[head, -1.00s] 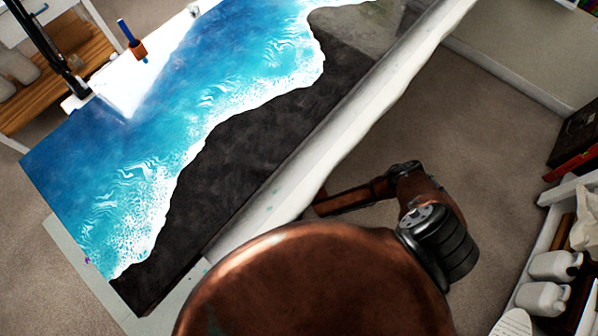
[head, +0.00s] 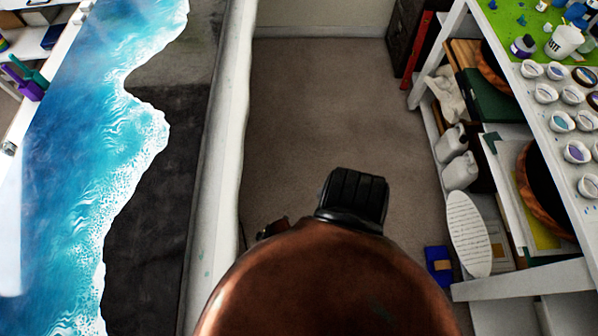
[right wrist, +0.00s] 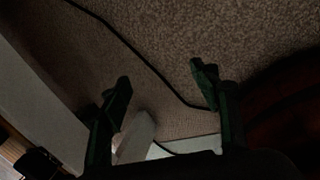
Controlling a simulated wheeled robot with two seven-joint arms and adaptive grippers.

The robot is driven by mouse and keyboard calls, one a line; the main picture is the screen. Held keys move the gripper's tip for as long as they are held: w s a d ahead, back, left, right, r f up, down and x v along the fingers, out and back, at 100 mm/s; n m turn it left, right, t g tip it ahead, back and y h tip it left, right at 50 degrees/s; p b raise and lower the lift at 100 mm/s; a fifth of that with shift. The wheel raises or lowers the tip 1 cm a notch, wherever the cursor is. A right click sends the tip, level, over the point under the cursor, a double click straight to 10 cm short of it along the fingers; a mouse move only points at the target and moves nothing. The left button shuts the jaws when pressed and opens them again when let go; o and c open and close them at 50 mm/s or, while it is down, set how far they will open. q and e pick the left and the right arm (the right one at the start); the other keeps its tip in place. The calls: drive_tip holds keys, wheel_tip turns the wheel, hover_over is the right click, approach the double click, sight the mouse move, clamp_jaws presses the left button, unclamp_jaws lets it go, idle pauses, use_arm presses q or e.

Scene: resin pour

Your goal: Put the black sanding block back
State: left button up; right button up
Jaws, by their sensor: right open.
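I cannot make out the black sanding block in either view. My right gripper (right wrist: 160,78) shows in the right wrist view with its two dark fingers spread apart and nothing between them. Carpet lies beyond the fingers, so it is above or near the floor. My left gripper is in neither view.
A table with a blue, white and black resin wave panel (head: 95,170) stands at left. Carpet (head: 320,100) between is clear. A cable (right wrist: 140,55) crosses the floor.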

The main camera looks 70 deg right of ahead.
drive_tip(key=s+d+f+m+g, duration=0.1)
drive_tip(key=s+m, duration=0.4)
drive_tip(key=s, duration=0.7)
drive_tip(key=s+d+f+m+g, duration=0.1)
drive_tip(key=s+m, duration=0.5)
drive_tip(key=s, duration=0.6)
drive_tip(key=s+d+f+m+g+h, duration=0.1)
drive_tip(key=s+f+m, duration=0.3)
drive_tip(key=s, duration=0.8)
drive_tip(key=shift+s+d+f+m+g, duration=0.25)
drive_tip(key=shift+d+m+g, duration=0.35)
drive_tip(key=shift+m, duration=0.6)
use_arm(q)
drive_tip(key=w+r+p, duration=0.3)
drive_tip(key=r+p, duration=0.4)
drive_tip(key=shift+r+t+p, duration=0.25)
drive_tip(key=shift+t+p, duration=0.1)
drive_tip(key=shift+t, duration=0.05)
use_arm(e)
drive_tip(key=w+r+t, duration=0.1)
drive_tip(key=w+r, duration=0.2)
drive_tip(key=r, duration=0.4)
drive_tip(key=shift+w+r, duration=0.15)
drive_tip(key=shift+r, duration=0.15)
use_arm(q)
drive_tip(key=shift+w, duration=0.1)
